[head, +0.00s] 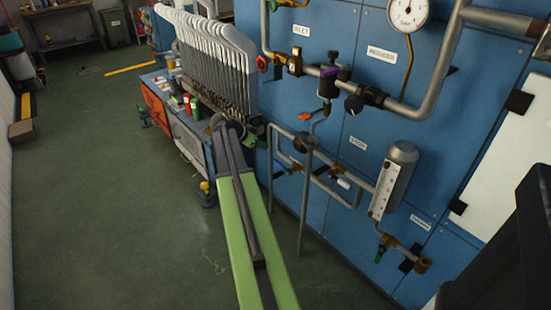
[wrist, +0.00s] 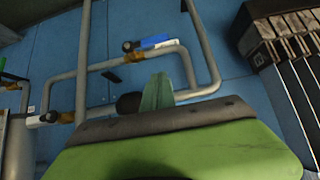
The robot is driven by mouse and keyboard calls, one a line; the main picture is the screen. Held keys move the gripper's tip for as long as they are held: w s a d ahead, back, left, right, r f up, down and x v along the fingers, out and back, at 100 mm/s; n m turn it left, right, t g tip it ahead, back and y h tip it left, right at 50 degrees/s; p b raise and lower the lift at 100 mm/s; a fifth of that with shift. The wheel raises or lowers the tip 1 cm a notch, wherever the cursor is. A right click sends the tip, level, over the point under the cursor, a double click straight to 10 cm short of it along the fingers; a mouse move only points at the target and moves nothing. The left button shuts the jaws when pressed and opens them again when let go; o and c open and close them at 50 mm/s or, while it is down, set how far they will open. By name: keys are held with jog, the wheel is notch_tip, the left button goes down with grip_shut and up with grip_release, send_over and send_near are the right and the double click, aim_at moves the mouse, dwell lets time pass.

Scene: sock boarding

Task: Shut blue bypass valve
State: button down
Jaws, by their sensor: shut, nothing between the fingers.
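The blue bypass valve handle (wrist: 160,42) is a short blue lever with a white edge, next to a brass valve body (wrist: 137,56) on a grey pipe loop. It lies roughly along its pipe in the wrist view.
A flow gauge (head: 382,190) and grey cylinder (head: 402,165) stand farther right. The row of sock boards (head: 215,60) is left of the pipes. Open green floor (head: 110,200) lies left.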

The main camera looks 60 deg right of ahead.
jog(key=shift+f, duration=0.15)
jog(key=b, duration=0.8)
send_over(282, 167)
jog(key=w, duration=0.3)
notch_tip(282, 167, down, 8)
jog(key=f+b, duration=0.3)
jog(key=shift+w+a, duration=0.15)
jog(key=shift+a, duration=0.1)
jog(key=shift+r, duration=0.1)
